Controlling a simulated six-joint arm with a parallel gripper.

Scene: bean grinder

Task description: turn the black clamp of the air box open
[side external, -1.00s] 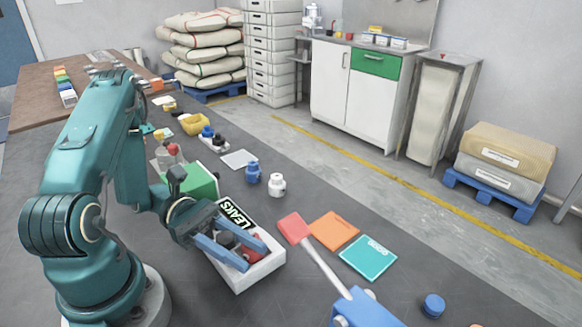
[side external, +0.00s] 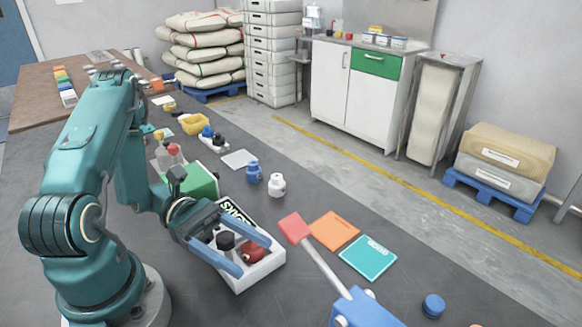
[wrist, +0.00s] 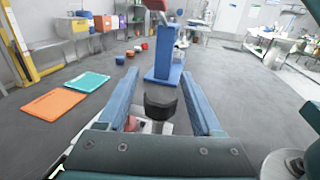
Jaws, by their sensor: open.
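My gripper (side external: 253,257) is open over the box, one blue finger on each side of these parts. In the wrist view the black clamp (wrist: 160,106) sits between the open fingers of my gripper (wrist: 159,75), apart from both.
A green block (side external: 203,182) stands behind the box. A blue bottle (side external: 254,171) and a white one (side external: 276,185) are beyond it. Orange (side external: 333,229) and teal (side external: 368,258) cards lie to the right, near a red-headed tool (side external: 295,228) on a blue stand (side external: 365,310).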

